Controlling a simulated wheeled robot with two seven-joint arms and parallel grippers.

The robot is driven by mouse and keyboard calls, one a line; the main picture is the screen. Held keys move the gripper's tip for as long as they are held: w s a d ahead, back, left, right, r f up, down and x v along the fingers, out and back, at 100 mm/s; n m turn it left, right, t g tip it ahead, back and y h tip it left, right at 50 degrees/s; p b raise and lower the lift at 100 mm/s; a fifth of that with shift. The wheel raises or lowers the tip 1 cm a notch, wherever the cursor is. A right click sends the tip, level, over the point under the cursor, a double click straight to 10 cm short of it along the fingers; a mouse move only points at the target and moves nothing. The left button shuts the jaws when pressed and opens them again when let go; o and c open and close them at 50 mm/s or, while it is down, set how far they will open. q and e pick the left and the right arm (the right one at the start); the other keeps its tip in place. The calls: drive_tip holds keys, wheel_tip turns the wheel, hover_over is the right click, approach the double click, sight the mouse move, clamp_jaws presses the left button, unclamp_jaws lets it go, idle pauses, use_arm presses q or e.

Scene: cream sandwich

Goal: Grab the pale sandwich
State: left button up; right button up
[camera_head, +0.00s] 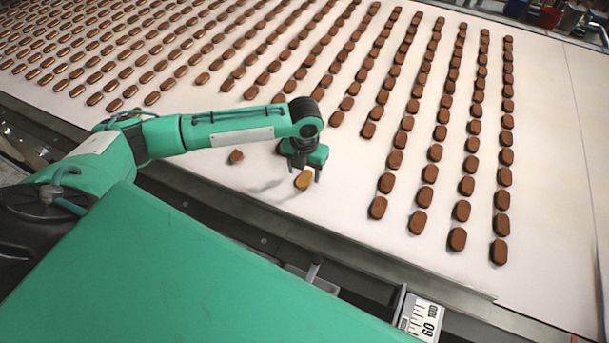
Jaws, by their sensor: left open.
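The pale sandwich (302,181) is a small golden-tan oval, lighter than the brown ones around it. It lies near the front edge of the white conveyor belt (345,225). My left gripper (304,172) points down right at the pale sandwich, its fingers open and partly over it. Whether the fingers touch it I cannot tell. The gripper hides part of the sandwich's far side. My right gripper is not in view.
Many brown sandwiches (378,207) lie in rows across the belt. A lone brown sandwich (236,157) sits left of my gripper, under my forearm. A dark metal rail (330,247) runs along the front edge. The belt's right side is bare.

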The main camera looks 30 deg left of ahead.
use_arm(q)
drive_tip(key=shift+f, duration=1.1)
drive_tip(key=c, duration=1)
drive_tip(key=shift+c, duration=0.2)
drive_tip(key=shift+r, duration=0.2)
